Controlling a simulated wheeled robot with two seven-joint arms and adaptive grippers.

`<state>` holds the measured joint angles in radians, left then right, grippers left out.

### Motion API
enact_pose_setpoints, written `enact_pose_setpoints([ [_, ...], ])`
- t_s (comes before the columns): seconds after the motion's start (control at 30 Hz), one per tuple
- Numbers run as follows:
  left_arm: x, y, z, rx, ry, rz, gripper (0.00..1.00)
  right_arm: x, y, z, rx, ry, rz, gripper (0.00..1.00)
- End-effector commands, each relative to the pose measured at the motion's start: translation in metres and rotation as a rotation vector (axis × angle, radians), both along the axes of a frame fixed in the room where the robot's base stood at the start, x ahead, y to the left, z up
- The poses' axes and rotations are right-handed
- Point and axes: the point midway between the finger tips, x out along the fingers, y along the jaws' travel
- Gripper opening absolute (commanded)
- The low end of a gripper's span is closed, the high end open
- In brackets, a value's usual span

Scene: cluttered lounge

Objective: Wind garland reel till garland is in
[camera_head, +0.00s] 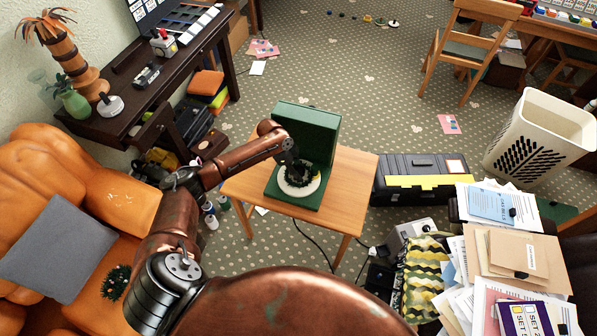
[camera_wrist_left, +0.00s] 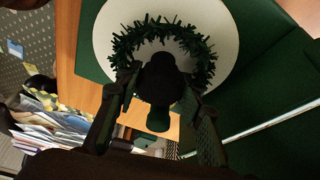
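The garland reel is a green stand (camera_head: 310,128) on a small wooden table, with a round white disc (camera_head: 299,187). A dark green garland (camera_wrist_left: 150,28) rings the middle of the disc in the left wrist view. A dark knob with a green end (camera_wrist_left: 158,120) sticks out in front of the disc, towards the wrist camera. My left gripper (camera_head: 297,168) is at the disc; in the left wrist view its fingers (camera_wrist_left: 161,85) lie on both sides of the knob, their tips appearing to meet it. My right gripper is not in view.
The wooden table (camera_head: 346,185) has bare top around the stand. A black toolbox (camera_head: 420,165) and piles of papers (camera_head: 485,275) stand to the right. An orange sofa (camera_head: 128,195) with a green tuft (camera_head: 115,283) is at the left. Cables lie on the floor beside the table.

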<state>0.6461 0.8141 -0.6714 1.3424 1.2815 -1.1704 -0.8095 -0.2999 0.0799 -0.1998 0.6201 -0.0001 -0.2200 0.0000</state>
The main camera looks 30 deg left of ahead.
Motion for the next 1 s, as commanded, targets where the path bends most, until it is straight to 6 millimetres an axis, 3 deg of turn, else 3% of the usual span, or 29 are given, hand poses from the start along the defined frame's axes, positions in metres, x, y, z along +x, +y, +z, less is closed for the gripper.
enact_pose_setpoints([
  [0.23,0.000,0.000,0.000,-0.001,-0.001,0.001,0.52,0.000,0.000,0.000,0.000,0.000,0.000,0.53],
  [0.57,0.000,0.002,0.003,0.000,-0.002,0.002,0.53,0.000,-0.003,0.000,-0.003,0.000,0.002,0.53],
  [0.73,-0.003,0.010,0.022,0.001,-0.003,0.001,0.53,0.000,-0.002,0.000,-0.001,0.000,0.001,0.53],
  [1.0,-0.012,0.029,0.074,0.000,-0.003,0.000,0.53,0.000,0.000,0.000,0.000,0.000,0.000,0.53],
])
